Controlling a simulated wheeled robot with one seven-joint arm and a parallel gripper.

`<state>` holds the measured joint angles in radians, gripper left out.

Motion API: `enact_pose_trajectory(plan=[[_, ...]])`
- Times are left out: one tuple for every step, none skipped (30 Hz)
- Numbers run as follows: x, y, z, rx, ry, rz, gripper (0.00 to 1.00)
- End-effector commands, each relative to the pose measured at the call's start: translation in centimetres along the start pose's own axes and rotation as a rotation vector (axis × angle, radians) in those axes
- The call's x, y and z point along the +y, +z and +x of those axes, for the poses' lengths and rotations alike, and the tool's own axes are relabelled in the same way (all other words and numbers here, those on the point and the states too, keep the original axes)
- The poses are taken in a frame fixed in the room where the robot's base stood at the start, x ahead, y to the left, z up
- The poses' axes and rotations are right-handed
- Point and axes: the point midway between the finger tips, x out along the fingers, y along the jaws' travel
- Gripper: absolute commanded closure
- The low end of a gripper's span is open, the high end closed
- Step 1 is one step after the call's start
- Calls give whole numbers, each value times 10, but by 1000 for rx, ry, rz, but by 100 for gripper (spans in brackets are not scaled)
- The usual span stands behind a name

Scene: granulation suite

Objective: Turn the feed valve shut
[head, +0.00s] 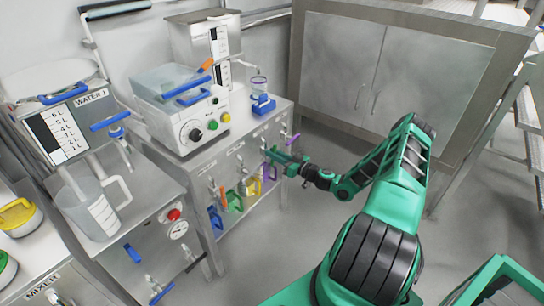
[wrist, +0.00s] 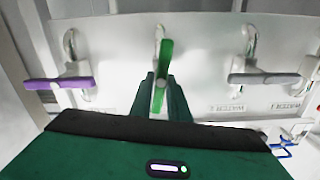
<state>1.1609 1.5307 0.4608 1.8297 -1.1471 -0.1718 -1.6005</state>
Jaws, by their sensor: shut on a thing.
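In the wrist view, a green lever handle (wrist: 165,60) stands in line with its pipe on a pale panel. My gripper (wrist: 161,86) is shut on this green handle, with a dark green finger on each side of its lower part. A purple handle (wrist: 60,82) lies crosswise on the valve to the left. A grey handle (wrist: 264,79) lies crosswise on the valve to the right. The small labels below are hard to read, so I cannot confirm which is the feed valve. In the head view my gripper (head: 284,162) is at the cabinet's front right, hiding the gripped handle.
The white cabinet (head: 222,158) carries a machine with knobs (head: 190,122). Coloured tags and locks, including a yellow one (head: 253,187), hang on its front. A water tank (head: 75,125) and a clear jug (head: 92,207) stand left. The floor (head: 260,250) is clear nearby.

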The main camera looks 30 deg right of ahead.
Motion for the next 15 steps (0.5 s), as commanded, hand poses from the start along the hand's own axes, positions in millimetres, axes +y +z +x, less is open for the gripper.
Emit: enact_pose_trajectory(plan=[[1,0,0,0,0,36,100],[1,0,0,0,0,61,100],[2,0,0,0,1,97,100],[2,0,0,0,1,125,100],[2,0,0,0,1,153,100],[3,0,0,0,1,192,100],[3,0,0,0,1,220,100],[3,0,0,0,1,249,100],[4,0,0,0,1,288,100],[4,0,0,1,1,316,100],[5,0,0,1,1,345,100],[5,0,0,1,2,383,100],[5,1,0,1,2,412,100],[6,1,0,1,2,440,100],[6,1,0,1,2,478,100]])
